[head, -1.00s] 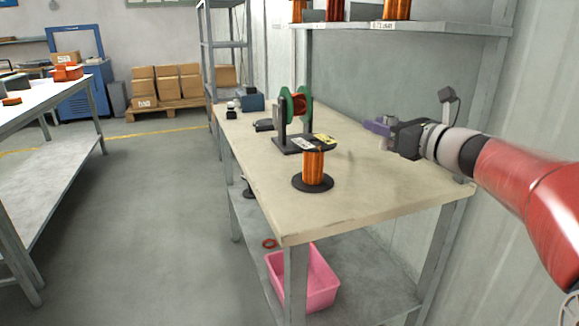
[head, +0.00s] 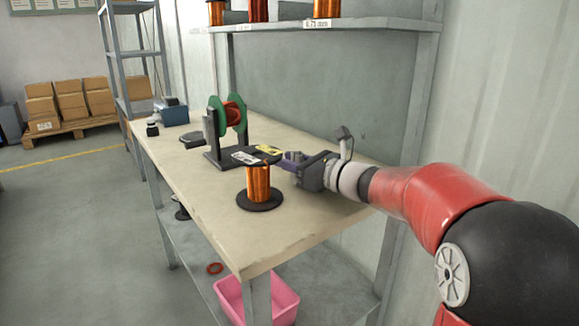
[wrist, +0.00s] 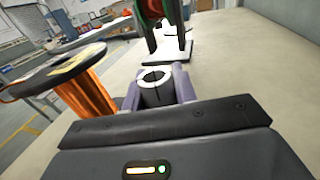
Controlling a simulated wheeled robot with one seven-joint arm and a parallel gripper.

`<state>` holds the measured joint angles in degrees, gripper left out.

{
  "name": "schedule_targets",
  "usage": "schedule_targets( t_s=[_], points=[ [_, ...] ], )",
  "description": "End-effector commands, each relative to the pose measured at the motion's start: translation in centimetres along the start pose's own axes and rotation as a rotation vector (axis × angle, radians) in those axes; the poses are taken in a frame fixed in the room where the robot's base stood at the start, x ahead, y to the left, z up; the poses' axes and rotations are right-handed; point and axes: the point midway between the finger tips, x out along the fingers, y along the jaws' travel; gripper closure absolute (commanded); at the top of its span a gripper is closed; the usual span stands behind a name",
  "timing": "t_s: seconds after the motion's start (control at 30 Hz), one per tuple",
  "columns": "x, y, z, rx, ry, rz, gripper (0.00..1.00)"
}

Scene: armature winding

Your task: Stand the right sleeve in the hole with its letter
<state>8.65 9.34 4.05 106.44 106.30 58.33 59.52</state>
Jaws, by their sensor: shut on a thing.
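My gripper (head: 290,161) has purple fingers and is low over the bench, just right of the copper wire spool's top. In the wrist view my gripper (wrist: 157,90) is shut on a short dark sleeve (wrist: 155,95) with a whitish top rim. The sleeve's opening faces up towards the camera; I cannot read a letter on it. In the head view the sleeve is not clear. No lettered hole can be made out in either view.
The copper spool (head: 258,185) stands close to my gripper, with white and yellow labels on its black top. Behind it is a winding stand (head: 228,140) with green flanges. A shelf (head: 320,24) hangs above.

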Motion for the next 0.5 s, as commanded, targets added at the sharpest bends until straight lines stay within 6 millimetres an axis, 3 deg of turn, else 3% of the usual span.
schedule_targets(
  t_s=[0.43,0.47,0.5],
  points=[
    [0.00,0.01,-1.17,-0.001,-0.001,-0.001,0.99],
    [-0.01,0.01,-1.16,-0.001,-0.001,-0.001,0.71],
    [0.00,0.01,-1.05,-0.001,-0.001,-0.001,0.66]
  ],
)
